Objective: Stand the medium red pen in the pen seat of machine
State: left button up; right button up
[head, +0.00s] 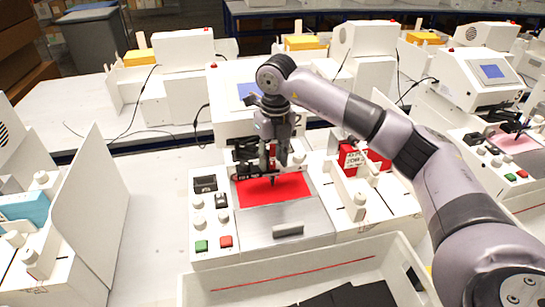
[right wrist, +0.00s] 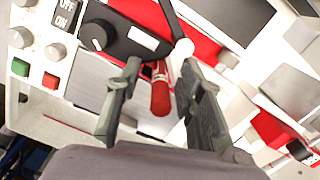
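The red pen (head: 273,156) stands roughly upright over the red sheet (head: 290,187) of the middle white machine (head: 262,222), at its black pen carriage (head: 246,170). In the right wrist view the pen (right wrist: 160,92) lies between the two fingers of my right gripper (right wrist: 163,85), with a visible gap on each side. My right gripper (head: 274,130) is open around the pen's upper part, above the machine. The carriage (right wrist: 125,38) is beside the pen's far end in the wrist view. The exact fit in the pen seat is hidden. My left gripper is not in view.
A white tray (head: 300,278) with dark items stands in front of the machine. A white panel (head: 92,215) stands at left. More white machines (head: 185,62) line the back table.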

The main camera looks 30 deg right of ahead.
jog(key=shift+r, duration=0.1)
notch_tip(320, 180, up, 12)
jog(key=shift+s, duration=0.4)
jog(key=shift+f, duration=0.2)
dwell(0.4)
